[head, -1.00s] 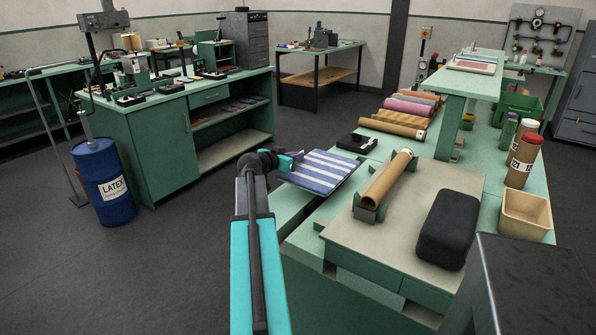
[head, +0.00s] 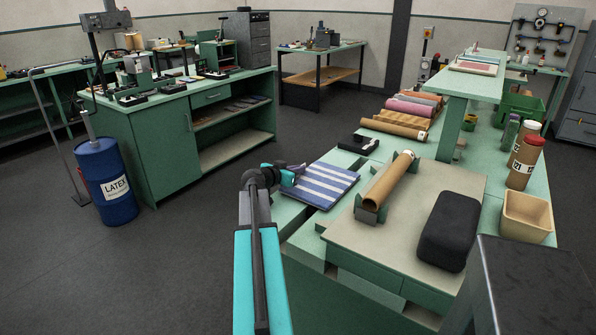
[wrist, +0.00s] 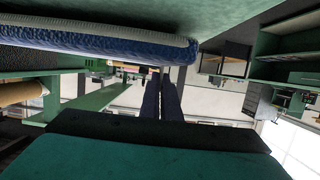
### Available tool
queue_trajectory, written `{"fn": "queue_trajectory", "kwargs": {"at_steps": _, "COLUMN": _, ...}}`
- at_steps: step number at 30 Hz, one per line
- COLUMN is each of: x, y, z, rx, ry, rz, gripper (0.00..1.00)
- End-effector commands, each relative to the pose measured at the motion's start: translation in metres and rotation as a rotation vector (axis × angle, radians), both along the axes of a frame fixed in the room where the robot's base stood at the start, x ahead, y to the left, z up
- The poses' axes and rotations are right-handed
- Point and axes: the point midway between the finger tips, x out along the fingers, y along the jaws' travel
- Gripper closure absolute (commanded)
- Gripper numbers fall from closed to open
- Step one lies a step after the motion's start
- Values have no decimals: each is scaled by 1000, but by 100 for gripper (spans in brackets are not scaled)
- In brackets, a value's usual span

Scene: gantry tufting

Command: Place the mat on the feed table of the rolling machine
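The mat (head: 323,186), blue with pale stripes, lies flat on the green feed table (head: 288,212) at the near left end of the bench. My gripper (head: 298,171) is at the mat's far left edge in the head view. In the wrist view, which looks upside down, the mat's blue edge (wrist: 120,40) crosses the upper left, close to the table surface. My two dark fingers (wrist: 161,95) point forward with a narrow gap between them. Nothing shows between them, and they look apart from the mat.
A brown roll (head: 388,180) rests in brackets beside the mat. A black cushion-like block (head: 449,231) and a tan bin (head: 527,217) stand to the right. A small black box (head: 358,143) sits behind the mat. A latex drum (head: 105,183) stands on the open floor at left.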

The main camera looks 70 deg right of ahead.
Motion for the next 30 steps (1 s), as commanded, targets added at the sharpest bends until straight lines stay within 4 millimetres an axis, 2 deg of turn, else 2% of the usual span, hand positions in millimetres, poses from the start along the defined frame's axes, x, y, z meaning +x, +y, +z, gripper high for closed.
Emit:
{"fn": "queue_trajectory", "kwargs": {"at_steps": 9, "x": 0, "y": 0, "z": -5, "rx": -1, "ry": 1, "rz": 1, "gripper": 100}}
{"fn": "queue_trajectory", "kwargs": {"at_steps": 13, "x": 0, "y": 0, "z": -5, "rx": 0, "ry": 0, "rz": 0, "gripper": 79}}
{"fn": "queue_trajectory", "kwargs": {"at_steps": 23, "x": 0, "y": 1, "z": -5, "rx": 0, "ry": 0, "rz": 0, "gripper": 78}}
{"fn": "queue_trajectory", "kwargs": {"at_steps": 30, "x": 2, "y": 11, "z": -2, "rx": -1, "ry": 0, "rz": 1, "gripper": 78}}
